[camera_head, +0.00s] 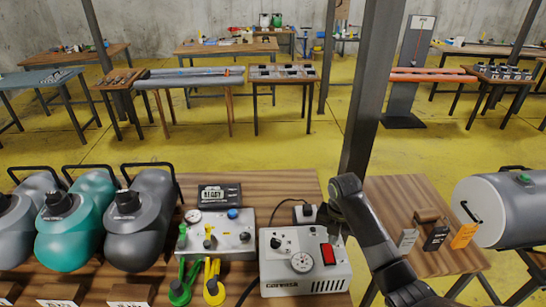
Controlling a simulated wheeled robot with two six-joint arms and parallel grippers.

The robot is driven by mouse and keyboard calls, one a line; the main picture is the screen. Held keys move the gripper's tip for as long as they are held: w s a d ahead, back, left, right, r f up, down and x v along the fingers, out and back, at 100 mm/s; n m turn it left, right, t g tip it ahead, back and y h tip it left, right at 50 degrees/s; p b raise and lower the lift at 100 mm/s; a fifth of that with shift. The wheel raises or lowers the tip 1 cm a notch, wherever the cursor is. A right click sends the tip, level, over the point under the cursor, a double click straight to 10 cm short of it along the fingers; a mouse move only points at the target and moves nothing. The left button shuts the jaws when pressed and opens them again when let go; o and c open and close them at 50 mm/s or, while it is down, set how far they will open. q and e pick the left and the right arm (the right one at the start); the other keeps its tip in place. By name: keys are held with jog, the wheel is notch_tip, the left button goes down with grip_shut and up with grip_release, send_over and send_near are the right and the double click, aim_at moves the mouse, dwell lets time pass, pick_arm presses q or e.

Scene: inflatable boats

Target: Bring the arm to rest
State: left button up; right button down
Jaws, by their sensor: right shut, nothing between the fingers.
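My right arm (368,232) comes in from the bottom right and bends over at its top. My right gripper (328,222) points down and to the left from the bend, at the back right corner of a light grey control box (276,266). It is shut and empty. The arm partly hides its fingers, and I cannot tell whether they touch the box. My left gripper is not in view.
Several rounded tanks, one teal (78,226), stand at left. A valve box (217,236) with green and yellow hoses stands beside the control box. A grey post (371,100) rises behind my arm. Tags and a grey cylinder (500,213) are at right. Yellow floor lies beyond.

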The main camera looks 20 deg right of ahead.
jog(key=s+a+f+m+t, duration=0.1)
jog(key=s+f+m, duration=0.2)
jog(key=s+m, duration=0.45)
jog(key=s+a+f+m+t, duration=0.1)
jog(key=s+f+m, duration=0.1)
jog(key=s+m, duration=0.6)
jog(key=s+r+m+t+h, duration=0.1)
jog(key=s+r+m, duration=0.2)
jog(key=s+m, duration=0.35)
jog(key=s+r+m+t+h, duration=0.1)
jog(key=s+r+m, duration=0.2)
jog(key=s+m, duration=0.4)
notch_tip(320, 180, down, 32)
jog(key=s+n+g+b, duration=0.1)
jog(key=g+b, duration=0.1)
jog(key=b, duration=0.5)
jog(key=s+f+b, duration=0.3)
jog(key=s+f, duration=0.4)
jog(key=f, duration=0.4)
jog(key=s+f+y+b, duration=0.1)
jog(key=s+f+b, duration=0.2)
jog(key=s+f, duration=0.5)
notch_tip(320, 180, down, 3)
jog(key=shift+a+g, duration=0.2)
jog(key=shift+g, duration=0.2)
